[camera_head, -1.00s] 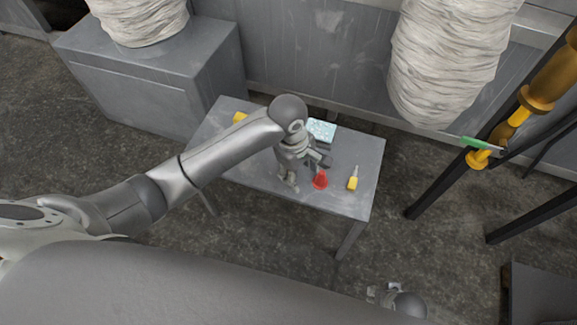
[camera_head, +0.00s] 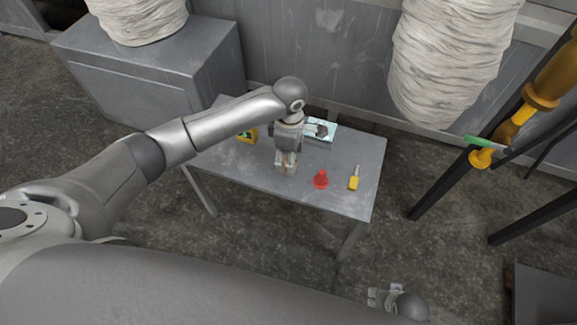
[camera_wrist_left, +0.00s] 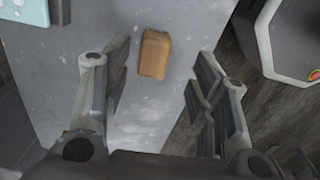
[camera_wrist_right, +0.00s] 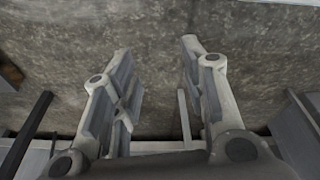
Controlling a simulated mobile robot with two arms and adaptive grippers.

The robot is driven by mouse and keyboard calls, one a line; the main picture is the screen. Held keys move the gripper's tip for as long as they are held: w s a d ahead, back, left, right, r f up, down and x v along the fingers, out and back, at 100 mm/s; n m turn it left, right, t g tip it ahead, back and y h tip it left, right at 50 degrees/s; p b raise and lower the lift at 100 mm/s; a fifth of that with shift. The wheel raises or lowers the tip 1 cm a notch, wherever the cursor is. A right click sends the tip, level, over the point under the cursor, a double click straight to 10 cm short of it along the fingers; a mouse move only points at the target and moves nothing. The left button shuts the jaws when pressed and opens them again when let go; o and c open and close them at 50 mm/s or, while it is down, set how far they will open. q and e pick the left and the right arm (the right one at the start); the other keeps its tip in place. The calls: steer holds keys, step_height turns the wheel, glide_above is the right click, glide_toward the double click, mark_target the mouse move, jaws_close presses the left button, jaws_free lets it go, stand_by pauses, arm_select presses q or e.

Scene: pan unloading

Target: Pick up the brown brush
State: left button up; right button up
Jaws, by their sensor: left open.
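The brown brush (camera_wrist_left: 155,54) lies on the grey table and shows as a tan-brown block between the open fingers in the left wrist view. My left gripper (camera_head: 286,163) is open, points down over the table and is empty, with the brush between and slightly beyond its fingertips. In the head view the gripper mostly hides the brush. My right gripper (camera_wrist_right: 158,65) is open and empty over bare floor; in the head view it also shows at the bottom right (camera_head: 376,297), away from the table.
The grey table (camera_head: 345,203) also holds a red cone-shaped object (camera_head: 320,180), a yellow-handled tool (camera_head: 354,181), a yellow object (camera_head: 247,136) and a light-blue item (camera_head: 323,126). A metal cabinet (camera_head: 150,90) stands behind on the left. Yellow and black framework (camera_head: 520,120) stands at the right.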

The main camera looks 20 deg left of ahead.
arm_select(q)
steer(key=f, duration=0.1)
steer(key=f+b, duration=0.1)
steer(key=f, duration=0.1)
steer(key=f+b, duration=0.1)
steer(key=shift+w+a+f, duration=0.25)
steer(key=shift+w+f, duration=0.05)
steer(key=shift+f, duration=0.35)
arm_select(e)
step_height(320, 180, up, 7)
steer(key=w, duration=0.1)
steer(key=shift+w+r, duration=0.15)
steer(key=shift+w, duration=0.15)
arm_select(q)
steer(key=c, duration=1.1)
steer(key=shift+r, duration=0.1)
steer(key=shift+r, duration=0.3)
step_height(320, 180, up, 9)
steer(key=p, duration=0.3)
steer(key=shift+r, duration=0.15)
arm_select(e)
steer(key=s+f, duration=0.3)
steer(key=f, duration=0.7)
steer(key=shift+f, duration=0.15)
